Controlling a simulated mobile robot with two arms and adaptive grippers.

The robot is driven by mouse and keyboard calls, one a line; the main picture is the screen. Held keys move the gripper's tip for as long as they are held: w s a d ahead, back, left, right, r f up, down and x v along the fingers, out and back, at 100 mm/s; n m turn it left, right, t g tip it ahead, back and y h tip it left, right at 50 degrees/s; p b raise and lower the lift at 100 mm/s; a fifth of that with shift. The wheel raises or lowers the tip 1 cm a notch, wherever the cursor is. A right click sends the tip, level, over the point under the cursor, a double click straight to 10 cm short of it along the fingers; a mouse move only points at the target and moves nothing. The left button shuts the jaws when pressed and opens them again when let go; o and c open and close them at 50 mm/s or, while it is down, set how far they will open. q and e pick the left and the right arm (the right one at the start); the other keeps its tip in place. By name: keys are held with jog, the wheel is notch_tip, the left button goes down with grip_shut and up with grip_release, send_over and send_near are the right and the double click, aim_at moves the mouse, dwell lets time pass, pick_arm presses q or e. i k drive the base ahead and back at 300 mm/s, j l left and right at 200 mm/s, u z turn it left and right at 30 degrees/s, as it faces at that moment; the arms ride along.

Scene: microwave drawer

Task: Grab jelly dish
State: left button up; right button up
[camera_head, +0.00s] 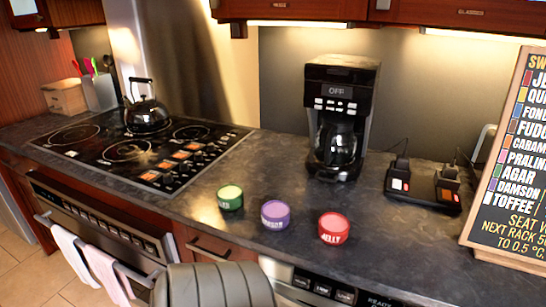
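The jelly dish (333,228) is a small round red dish with the word JELLY on its side. It stands upright on the dark counter near the front edge, at the right end of a row of three dishes. A purple dish (275,214) stands just left of it, with a small gap between them. A green dish (230,197) stands further left. Neither of my grippers shows in the head view. Nothing touches the jelly dish.
A black coffee maker (341,118) stands behind the dishes. A stovetop (128,152) with a kettle (146,109) is at left. Black switch devices (423,186) and a chalkboard sign (510,160) are at right. A grey ribbed shape is at bottom centre. Counter around the jelly dish is clear.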

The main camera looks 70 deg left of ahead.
aim_at(333, 228)
jog(key=u, duration=1.75)
jog(key=k, duration=0.1)
